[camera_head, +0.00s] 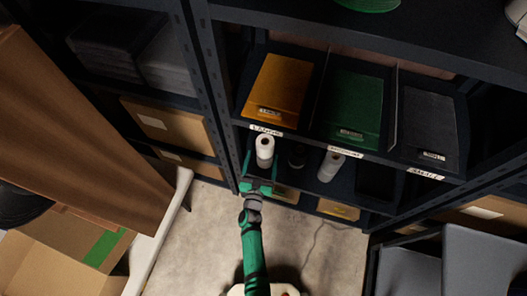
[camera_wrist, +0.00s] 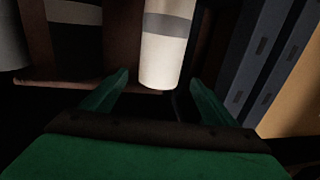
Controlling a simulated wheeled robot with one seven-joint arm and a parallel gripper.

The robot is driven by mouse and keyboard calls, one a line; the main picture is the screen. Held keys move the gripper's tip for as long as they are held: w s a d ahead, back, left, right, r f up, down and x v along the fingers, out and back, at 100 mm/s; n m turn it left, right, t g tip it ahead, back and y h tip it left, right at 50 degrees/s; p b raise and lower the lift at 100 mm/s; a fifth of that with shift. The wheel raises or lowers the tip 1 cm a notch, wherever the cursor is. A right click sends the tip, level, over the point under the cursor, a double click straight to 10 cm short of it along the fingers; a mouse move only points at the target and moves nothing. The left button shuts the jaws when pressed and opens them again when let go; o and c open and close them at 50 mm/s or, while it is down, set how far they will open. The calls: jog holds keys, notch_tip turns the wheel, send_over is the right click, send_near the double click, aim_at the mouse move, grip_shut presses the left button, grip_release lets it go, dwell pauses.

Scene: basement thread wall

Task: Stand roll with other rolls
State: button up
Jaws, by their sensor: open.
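A white roll (camera_head: 264,148) with a dark hole in its top stands upright at the left end of the shelf level below the coloured bins. In the wrist view the white roll (camera_wrist: 163,60) has a grey band and shows between and just beyond my open fingertips. My gripper (camera_head: 260,170) has a green finger on each side of it; the wrist view also shows both green fingers (camera_wrist: 158,80) apart. I cannot tell whether they touch the roll. To its right are a dark roll (camera_head: 297,156), largely in shadow, and another white roll (camera_head: 330,166), which looks tilted.
An orange bin (camera_head: 275,86), a green bin (camera_head: 352,108) and a dark grey bin (camera_head: 431,128) sit above the rolls. Shelf uprights (camera_head: 205,80) flank the bay. Cardboard boxes (camera_head: 65,240) crowd the left. Pale floor (camera_head: 325,245) is clear at right of my arm.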

jog(key=s+r+n+y, duration=0.1)
jog(key=s+r, duration=0.3)
jog(key=s, duration=0.8)
jog(key=s+r+y, duration=0.1)
jog(key=s+r, duration=0.3)
jog(key=s, duration=0.8)
jog(key=s+r+n+g+y, duration=0.1)
jog(key=s+r+g, duration=0.1)
jog(key=s+r, duration=1.1)
notch_tip(320, 180, up, 3)
jog(key=shift+s+r, duration=0.1)
jog(key=shift+s, duration=0.05)
jog(key=shift+d, duration=0.1)
